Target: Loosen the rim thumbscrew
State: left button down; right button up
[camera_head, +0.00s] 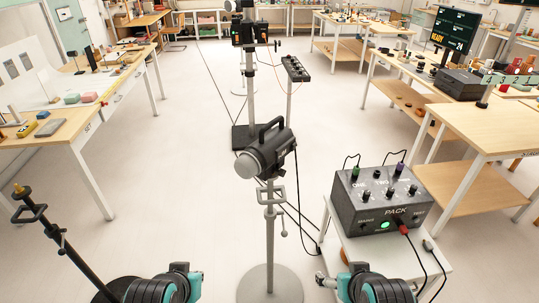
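A dark lamp head (268,150) with a top handle and a pale round front sits on a grey stand (269,235) in the middle of the head view. A small bracket with a knob-like part (284,231) sticks out from the stand's pole below the head. No part is clearly marked as the rim thumbscrew, and its tightness cannot be seen. My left gripper (186,277) is at the bottom edge, left of the stand and apart from it. My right gripper (325,280) is at the bottom edge, right of the stand and apart from it. Their finger openings are unclear.
A black power pack (382,207) with cables rests on a small white table (345,258) at the right. A black stand (60,240) leans at the lower left. Wooden tables (75,130) line both sides.

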aim_at(281, 173)
jog(key=l+z, duration=0.8)
